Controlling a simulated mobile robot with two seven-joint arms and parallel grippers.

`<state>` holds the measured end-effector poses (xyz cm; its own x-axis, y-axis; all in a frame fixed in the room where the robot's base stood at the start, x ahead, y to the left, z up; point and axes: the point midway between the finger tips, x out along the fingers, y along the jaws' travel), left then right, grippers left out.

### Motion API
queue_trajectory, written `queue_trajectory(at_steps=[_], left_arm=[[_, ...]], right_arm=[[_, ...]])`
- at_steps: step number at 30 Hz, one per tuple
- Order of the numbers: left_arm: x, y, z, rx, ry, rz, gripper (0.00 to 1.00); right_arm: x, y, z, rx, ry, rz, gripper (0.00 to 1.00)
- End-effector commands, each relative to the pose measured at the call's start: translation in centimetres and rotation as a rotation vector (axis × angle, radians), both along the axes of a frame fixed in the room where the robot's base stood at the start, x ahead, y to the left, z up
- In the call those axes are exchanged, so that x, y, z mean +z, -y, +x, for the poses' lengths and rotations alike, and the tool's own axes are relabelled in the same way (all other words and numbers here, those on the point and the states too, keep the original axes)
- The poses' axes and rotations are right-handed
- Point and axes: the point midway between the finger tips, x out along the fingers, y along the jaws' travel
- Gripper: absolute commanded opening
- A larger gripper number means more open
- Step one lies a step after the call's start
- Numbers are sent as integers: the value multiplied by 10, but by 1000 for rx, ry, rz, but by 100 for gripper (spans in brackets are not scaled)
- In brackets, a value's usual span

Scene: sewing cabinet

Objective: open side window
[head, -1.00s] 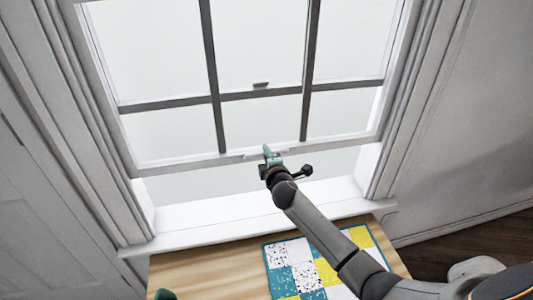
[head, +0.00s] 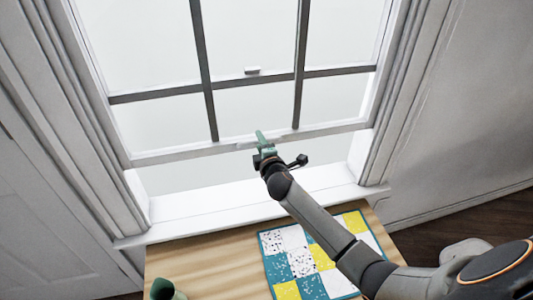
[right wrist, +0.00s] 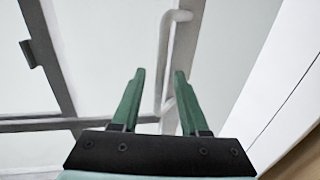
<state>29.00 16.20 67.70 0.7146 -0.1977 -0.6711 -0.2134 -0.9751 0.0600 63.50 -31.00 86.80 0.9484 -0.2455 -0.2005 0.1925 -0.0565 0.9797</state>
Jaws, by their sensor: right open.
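The window's lower sash (head: 180,153) is white-framed with grey bars, and it stands raised above the sill (head: 215,208) with an open gap beneath. My right gripper (head: 262,138) is at the middle of its bottom rail. In the right wrist view my right gripper (right wrist: 156,82) has two green fingers, open and apart. A pale handle bar (right wrist: 168,50) on the sash shows just beyond and between the fingertips. I cannot tell whether the fingers touch it. My left gripper is not recognizable in view.
A wooden table top (head: 210,258) lies below the sill, with a patchwork mat (head: 303,268) on it under my right arm. A green object (head: 162,289) is cut off at the bottom left. Window casings (head: 415,90) and walls flank the opening.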

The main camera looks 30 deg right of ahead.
Motion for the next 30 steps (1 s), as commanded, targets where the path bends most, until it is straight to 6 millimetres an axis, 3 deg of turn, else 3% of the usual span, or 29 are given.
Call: queue_trajectory(at_steps=[16, 22, 30], left_arm=[[7, -7, -2, 13, 3, 8, 40], [7, -7, -3, 12, 0, 7, 40], [6, -7, -3, 12, -2, 8, 40]], right_arm=[[20, -23, -90, 1, 1, 0, 44], [23, -26, -102, -1, 2, -2, 44], [24, -26, -104, 0, 3, -2, 44]])
